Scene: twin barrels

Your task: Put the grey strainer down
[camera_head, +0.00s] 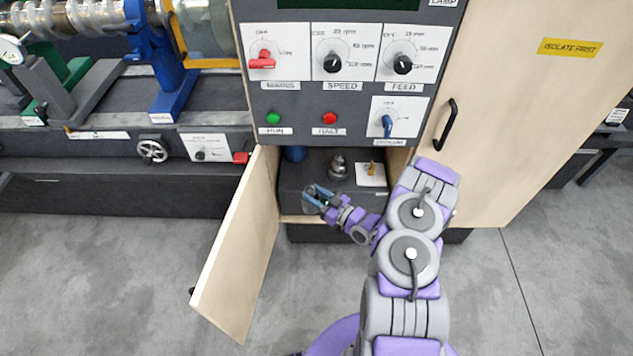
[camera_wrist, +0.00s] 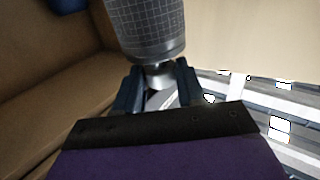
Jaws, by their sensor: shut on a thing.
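The grey strainer (camera_wrist: 147,28) fills the top of the wrist view, a cylinder with a mesh pattern and a narrower neck. My gripper (camera_wrist: 158,88) is shut on that neck between its two dark blue fingers. In the head view my gripper (camera_head: 313,197) is at the front of the open cabinet below the control panel. The strainer is hard to make out there at this size. I cannot tell whether its far end touches anything.
A grey metal fitting (camera_head: 338,168), a blue object (camera_head: 294,153) and a white plate with a brass piece (camera_head: 371,174) are in the cabinet (camera_head: 310,208). An open wooden door (camera_head: 237,250) stands to the left, and a larger wooden panel (camera_head: 530,110) to the right.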

